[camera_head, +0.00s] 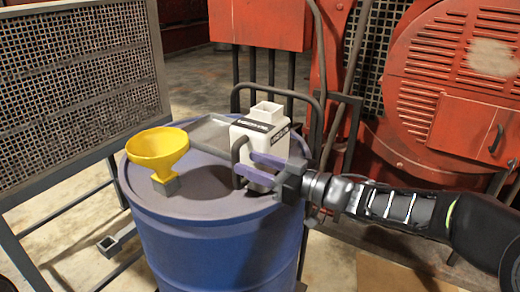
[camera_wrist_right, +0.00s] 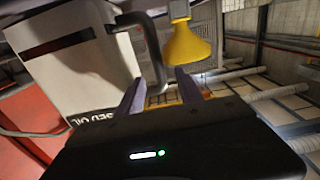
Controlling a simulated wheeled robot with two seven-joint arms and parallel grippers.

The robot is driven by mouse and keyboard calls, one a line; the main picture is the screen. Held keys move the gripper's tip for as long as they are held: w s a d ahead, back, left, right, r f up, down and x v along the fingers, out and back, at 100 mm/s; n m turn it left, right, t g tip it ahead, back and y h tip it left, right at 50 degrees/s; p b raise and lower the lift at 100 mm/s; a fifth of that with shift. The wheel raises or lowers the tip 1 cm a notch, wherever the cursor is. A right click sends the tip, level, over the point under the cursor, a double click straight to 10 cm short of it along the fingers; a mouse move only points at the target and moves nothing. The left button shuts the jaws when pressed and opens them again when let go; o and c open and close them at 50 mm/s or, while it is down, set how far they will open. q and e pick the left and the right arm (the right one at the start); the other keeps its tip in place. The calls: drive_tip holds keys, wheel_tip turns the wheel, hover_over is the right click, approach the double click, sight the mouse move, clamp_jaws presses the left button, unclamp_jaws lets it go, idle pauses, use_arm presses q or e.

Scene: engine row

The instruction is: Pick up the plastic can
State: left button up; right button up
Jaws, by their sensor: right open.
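The plastic can (camera_head: 270,118) is white with a dark label and stands upright on the blue drum (camera_head: 215,235). In the right wrist view the can (camera_wrist_right: 75,65) fills the left side. A dark curved handle (camera_wrist_right: 152,45) extends from it. My right gripper (camera_head: 245,163) reaches in from the right at the can's lower front. Its purple fingers are open, pointing left across the can. In the right wrist view the handle's lower end comes down near the open fingers (camera_wrist_right: 160,82); I cannot tell if it lies between them. My left gripper is not in view.
A yellow funnel (camera_head: 157,153) stands on the drum top, left of the can; it also shows in the right wrist view (camera_wrist_right: 187,48). A grey tray (camera_head: 208,131) lies behind them. Red machinery (camera_head: 455,90) stands right and behind, a mesh panel (camera_head: 75,85) at left.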

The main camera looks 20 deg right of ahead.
sight(235, 158)
drive_tip(key=p+x, duration=0.1)
drive_tip(key=x, duration=0.4)
drive_tip(key=shift+w+f, duration=0.1)
drive_tip(key=shift+c, duration=0.3)
idle(0.4)
clamp_jaws()
idle(0.3)
idle(0.8)
